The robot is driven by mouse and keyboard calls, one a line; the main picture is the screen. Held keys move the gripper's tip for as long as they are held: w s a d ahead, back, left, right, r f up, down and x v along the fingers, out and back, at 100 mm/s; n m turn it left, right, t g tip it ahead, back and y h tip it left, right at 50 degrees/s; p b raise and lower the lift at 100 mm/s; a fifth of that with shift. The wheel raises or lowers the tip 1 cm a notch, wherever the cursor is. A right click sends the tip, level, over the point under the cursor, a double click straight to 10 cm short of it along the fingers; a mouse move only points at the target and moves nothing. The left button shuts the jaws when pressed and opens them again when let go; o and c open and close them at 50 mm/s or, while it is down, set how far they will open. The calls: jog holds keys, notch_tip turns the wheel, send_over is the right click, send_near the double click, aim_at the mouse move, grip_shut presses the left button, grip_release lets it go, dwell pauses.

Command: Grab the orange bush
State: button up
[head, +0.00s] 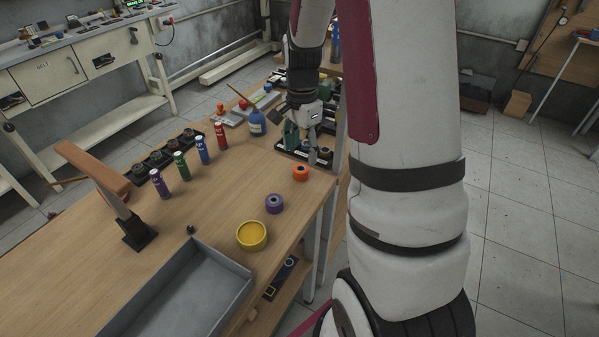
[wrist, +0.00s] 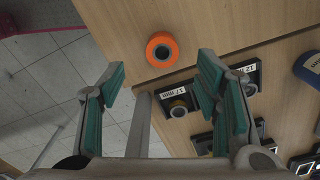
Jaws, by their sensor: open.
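The orange bush (head: 300,173) is a short ring with a dark hole, lying on the wooden table near its right edge. In the wrist view the orange bush (wrist: 162,49) sits beyond the fingertips, in the space between them. My gripper (head: 318,146) is near the back right of the table, behind the orange bush in the head view. In the wrist view my gripper (wrist: 160,78) is open and empty, with teal pads on both fingers. The orange bush is fully visible and apart from the fingers.
A purple ring (head: 274,203) and a yellow round dish (head: 251,235) stand in front. A blue bottle (head: 256,123), several coloured cylinders and a grey tray (head: 190,290) are also on the table.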

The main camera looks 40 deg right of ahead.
aim_at(301, 168)
jog(key=shift+w+f, duration=0.15)
jog(key=shift+f, duration=3.4)
grip_shut()
